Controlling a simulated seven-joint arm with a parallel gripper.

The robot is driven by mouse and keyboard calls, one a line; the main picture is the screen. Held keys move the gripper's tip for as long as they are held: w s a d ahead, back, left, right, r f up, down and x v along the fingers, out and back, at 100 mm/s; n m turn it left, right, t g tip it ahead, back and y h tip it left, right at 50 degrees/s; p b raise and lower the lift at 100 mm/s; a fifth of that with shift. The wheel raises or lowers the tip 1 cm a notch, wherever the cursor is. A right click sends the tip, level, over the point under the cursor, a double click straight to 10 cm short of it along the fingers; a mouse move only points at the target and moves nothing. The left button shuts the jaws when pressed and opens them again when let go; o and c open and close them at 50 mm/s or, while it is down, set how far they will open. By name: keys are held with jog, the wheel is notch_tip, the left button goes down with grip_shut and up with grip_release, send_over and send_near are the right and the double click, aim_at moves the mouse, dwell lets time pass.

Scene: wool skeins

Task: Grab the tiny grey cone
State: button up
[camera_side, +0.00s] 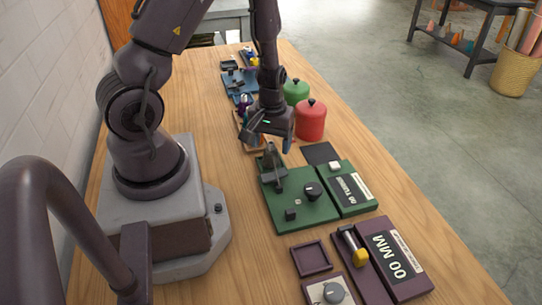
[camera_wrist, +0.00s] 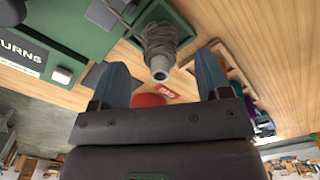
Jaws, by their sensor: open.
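The small grey cone (camera_wrist: 160,45) shows in the wrist view as a wool-wound cone with its narrow pale tip towards the camera. In the side view the grey cone (camera_side: 271,163) stands at the far left end of a green board (camera_side: 300,218). My gripper (camera_side: 268,144) is above it, pointing down, with fingers apart. In the wrist view the cone shows between the two fingertips of my gripper (camera_wrist: 163,62), with visible gaps on both sides. Whether the fingertips reach down to the cone's height is hard to tell. The cone's base is partly hidden.
A red canister (camera_side: 311,120) and a green canister (camera_side: 296,91) stand just beyond my gripper. A purple board (camera_side: 398,268) lies nearer the camera. Bare wood table (camera_side: 235,210) is free at left.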

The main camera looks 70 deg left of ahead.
aim_at(271, 143)
jog(key=shift+f, duration=1.6)
jog(key=c, duration=1)
jog(key=shift+r, duration=0.15)
notch_tip(271, 143, up, 15)
jog(key=shift+f, duration=0.1)
